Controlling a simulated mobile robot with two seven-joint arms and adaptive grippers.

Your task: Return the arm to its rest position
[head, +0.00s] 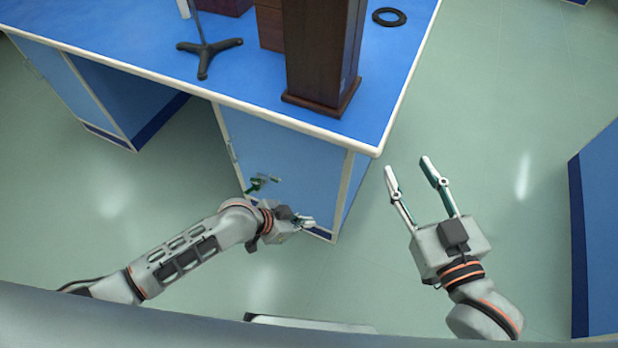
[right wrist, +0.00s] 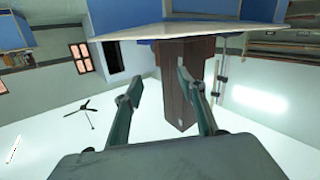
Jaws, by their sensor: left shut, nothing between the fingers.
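My left arm comes in from the left, with its gripper (head: 305,221) low in front of the blue cabinet under the bench (head: 290,165). The left gripper is shut and appears empty. My right gripper (head: 408,165) is open and empty over the floor, right of the bench corner, with its fingers pointing away from me. In the right wrist view its two fingers (right wrist: 156,88) are spread with nothing held between them; the dark wooden housing shows beyond them.
The blue bench top (head: 240,80) carries a dark wooden housing (head: 320,60), a black stand base (head: 208,55) and a black ring (head: 389,16). Another blue cabinet (head: 597,230) stands at the right edge. The floor between it and the bench is clear.

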